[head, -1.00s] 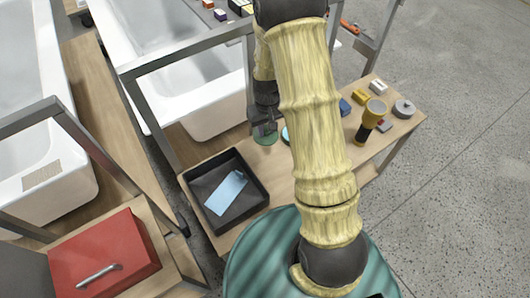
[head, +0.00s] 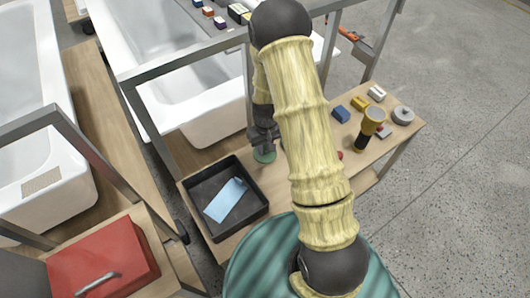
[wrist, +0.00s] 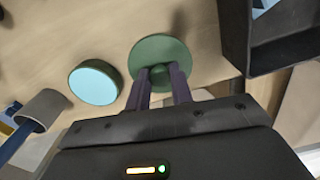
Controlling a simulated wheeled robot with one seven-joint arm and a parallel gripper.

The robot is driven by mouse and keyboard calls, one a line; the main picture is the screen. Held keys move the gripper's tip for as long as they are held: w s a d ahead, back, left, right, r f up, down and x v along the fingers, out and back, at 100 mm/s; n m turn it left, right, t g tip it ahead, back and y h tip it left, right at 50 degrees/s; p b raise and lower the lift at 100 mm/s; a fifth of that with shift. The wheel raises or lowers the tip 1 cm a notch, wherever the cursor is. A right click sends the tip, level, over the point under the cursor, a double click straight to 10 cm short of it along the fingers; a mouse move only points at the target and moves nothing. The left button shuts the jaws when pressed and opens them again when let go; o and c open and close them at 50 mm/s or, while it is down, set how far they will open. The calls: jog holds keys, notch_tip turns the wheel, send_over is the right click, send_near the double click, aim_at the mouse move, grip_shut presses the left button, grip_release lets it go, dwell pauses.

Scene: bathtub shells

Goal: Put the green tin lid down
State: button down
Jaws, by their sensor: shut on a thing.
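The green tin lid (wrist: 160,52) is a round disc with a small knob. In the wrist view my gripper (wrist: 160,80) is shut on that knob. The lid also shows in the head view (head: 264,155), low by the wooden bench top, just right of the black tray's far corner. I cannot tell whether it touches the wood. A round green tin with a light blue top face (wrist: 94,82) stands to the left of the lid in the wrist view, apart from it. My arm hides that tin in the head view.
The black tray (head: 258,207) with a light blue card (head: 225,200) is close beside the lid. A yellow and black flashlight (head: 369,130), a blue block (head: 341,113) and a grey roll (head: 403,115) stand at the bench's right. A metal frame and white bathtubs lie behind.

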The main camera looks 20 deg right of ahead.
aim_at(266, 152)
jog(key=shift+f, duration=1.85)
jog(key=shift+f, duration=0.15)
jog(key=c, duration=1.2)
grip_release()
jog(key=shift+c, duration=0.2)
jog(key=shift+a, duration=0.1)
jog(key=shift+s, duration=0.1)
jog(key=shift+r, duration=0.35)
notch_tip(266, 152, up, 12)
jog(key=shift+f, duration=0.2)
jog(key=shift+r, duration=0.1)
